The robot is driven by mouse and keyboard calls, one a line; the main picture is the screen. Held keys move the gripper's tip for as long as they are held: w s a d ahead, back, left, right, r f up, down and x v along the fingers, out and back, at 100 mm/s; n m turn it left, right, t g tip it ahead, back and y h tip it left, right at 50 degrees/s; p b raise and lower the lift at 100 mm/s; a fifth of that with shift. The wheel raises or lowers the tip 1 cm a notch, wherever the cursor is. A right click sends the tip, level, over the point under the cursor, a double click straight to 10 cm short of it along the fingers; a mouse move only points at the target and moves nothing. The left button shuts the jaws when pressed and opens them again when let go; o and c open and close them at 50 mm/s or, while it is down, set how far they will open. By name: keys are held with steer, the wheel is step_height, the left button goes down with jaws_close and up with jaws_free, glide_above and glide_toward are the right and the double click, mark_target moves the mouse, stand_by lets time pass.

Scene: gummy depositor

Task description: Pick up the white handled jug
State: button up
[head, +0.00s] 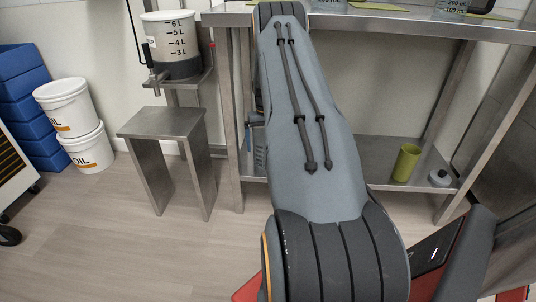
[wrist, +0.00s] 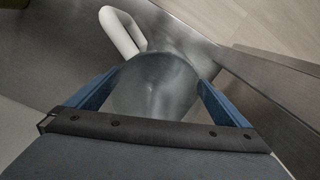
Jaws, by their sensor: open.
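In the wrist view a jug (wrist: 155,92) with a grey, see-through-looking body stands on a metal surface, with a pale white loop handle (wrist: 122,32) pointing up and left. My gripper (wrist: 158,78) is open, with one blue finger on each side of the jug's body. The near part of the jug is hidden behind the gripper's dark crossbar. I cannot tell whether the fingers touch the jug. In the head view my arm hides the gripper, and I cannot make out this jug.
Vessels with volume marks (head: 455,6) stand on the steel table (head: 415,24), cut off by the top edge. A green cup (head: 406,162) is on the lower shelf. A marked tank (head: 172,40), a steel stool (head: 165,123) and white buckets (head: 66,107) stand left. Floor is clear in front.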

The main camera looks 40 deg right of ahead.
steer(key=f+b, duration=0.1)
steer(key=f, duration=0.1)
steer(key=f+b, duration=0.1)
steer(key=f, duration=0.2)
steer(key=shift+s+d, duration=0.1)
steer(key=shift+s, duration=0.1)
steer(key=c, duration=1)
steer(key=shift+c, duration=0.2)
steer(key=shift+r, duration=0.1)
steer(key=shift+r+p, duration=0.3)
steer(key=shift+r, duration=0.25)
steer(key=shift+s+d+r+p, duration=0.2)
steer(key=shift+r+p, duration=0.15)
steer(key=shift+r, duration=0.3)
steer(key=shift+s+d+r+p, duration=0.2)
steer(key=shift+r+p, duration=0.15)
steer(key=shift+r, duration=0.25)
steer(key=s+d+p, duration=0.1)
steer(key=s+d, duration=0.2)
steer(key=s, duration=0.1)
steer(key=s+d+p, duration=0.1)
steer(key=s+d, duration=0.3)
steer(key=s+d+p, duration=0.1)
steer(key=s+d, duration=0.3)
steer(key=s, duration=0.1)
steer(key=shift+f, duration=0.15)
